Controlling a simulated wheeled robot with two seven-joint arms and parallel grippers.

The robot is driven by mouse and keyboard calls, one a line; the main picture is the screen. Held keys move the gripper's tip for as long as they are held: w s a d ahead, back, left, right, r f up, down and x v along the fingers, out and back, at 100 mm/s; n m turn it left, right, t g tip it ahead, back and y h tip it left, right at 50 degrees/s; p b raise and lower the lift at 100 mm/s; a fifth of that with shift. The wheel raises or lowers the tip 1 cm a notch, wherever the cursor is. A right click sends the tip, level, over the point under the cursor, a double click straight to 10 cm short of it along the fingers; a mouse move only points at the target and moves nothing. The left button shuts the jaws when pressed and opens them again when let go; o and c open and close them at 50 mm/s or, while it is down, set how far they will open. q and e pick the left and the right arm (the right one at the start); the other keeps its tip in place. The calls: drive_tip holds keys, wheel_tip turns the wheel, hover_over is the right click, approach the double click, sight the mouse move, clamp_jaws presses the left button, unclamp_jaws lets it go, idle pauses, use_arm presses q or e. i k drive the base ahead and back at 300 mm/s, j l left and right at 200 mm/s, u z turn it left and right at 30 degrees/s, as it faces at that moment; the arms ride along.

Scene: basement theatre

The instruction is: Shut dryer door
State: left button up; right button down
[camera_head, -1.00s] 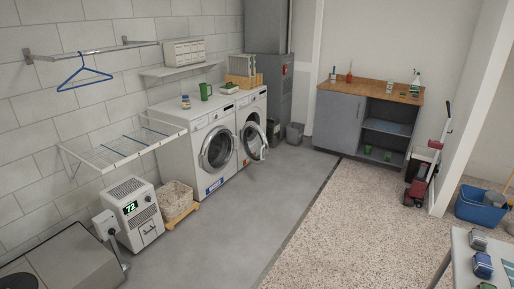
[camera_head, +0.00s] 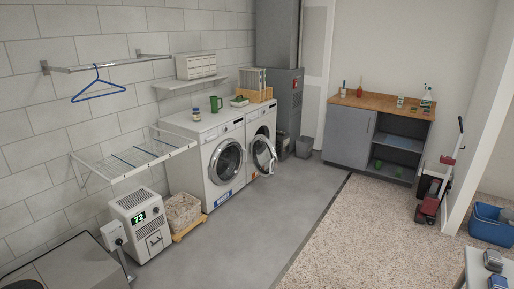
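Two white front-loading machines stand side by side against the left wall. The left machine (camera_head: 211,189) has a round dark-glass door (camera_head: 227,162) that looks shut. The right machine (camera_head: 261,122) has its round door (camera_head: 264,154) standing open, swung out from the front into the room. I cannot read which one is the dryer. Neither of my grippers is in view, and both machines are some way off across the floor.
The grey floor (camera_head: 250,225) in front of the machines is clear. A drying rack (camera_head: 130,155) juts from the wall. A grey bin (camera_head: 304,147) stands beyond the right machine.

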sight(273, 168)
drive_tip(key=i, duration=2.85)
drive_tip(key=i+j, duration=0.1)
drive_tip(key=i, duration=2.8)
drive_tip(key=l+z, duration=0.05)
drive_tip(key=l, duration=0.05)
